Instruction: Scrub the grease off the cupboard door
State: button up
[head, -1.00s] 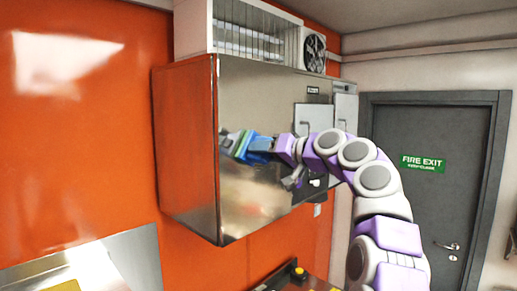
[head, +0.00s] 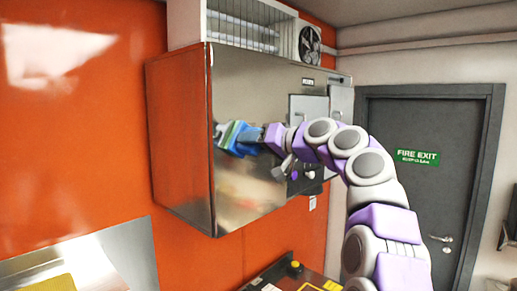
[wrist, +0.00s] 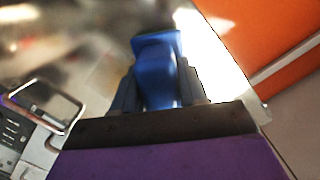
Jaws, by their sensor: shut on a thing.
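The cupboard (head: 245,80) is a shiny steel wall unit, and its broad front door faces right. My gripper (head: 253,138) is shut on a blue scrubber (head: 238,137) with a green edge, held at the left part of the door about mid-height. The scrubber seems to be against the steel, though exact contact cannot be told. In the wrist view the blue scrubber (wrist: 157,70) sits between the dark fingers of my gripper (wrist: 158,88). Brownish blurs show on the door (wrist: 75,45); I cannot tell grease from reflection.
A raised metal handle or frame (wrist: 45,105) is on the cupboard front. A vented box with a fan (head: 262,30) stands on top. An orange wall (head: 75,150) is to the left, a grey fire exit door (head: 420,190) to the right. A counter with yellow items (head: 295,268) is below.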

jog(key=shift+s+a+b, duration=0.65)
jog(key=shift+s+a, duration=0.15)
jog(key=shift+s, duration=0.2)
jog(key=shift+s+a+b, duration=0.7)
jog(key=shift+s+a, duration=0.1)
jog(key=shift+s, duration=0.25)
jog(key=shift+s+a+b, duration=0.65)
jog(key=shift+s+a, duration=0.15)
jog(key=shift+s, duration=0.2)
jog(key=b+v, duration=0.1)
jog(key=v, duration=0.3)
jog(key=b+v, duration=0.1)
jog(key=v, duration=0.1)
jog(key=shift+s+a+f+b, duration=0.15)
jog(key=shift+f+b, duration=0.1)
jog(key=shift+b, duration=0.05)
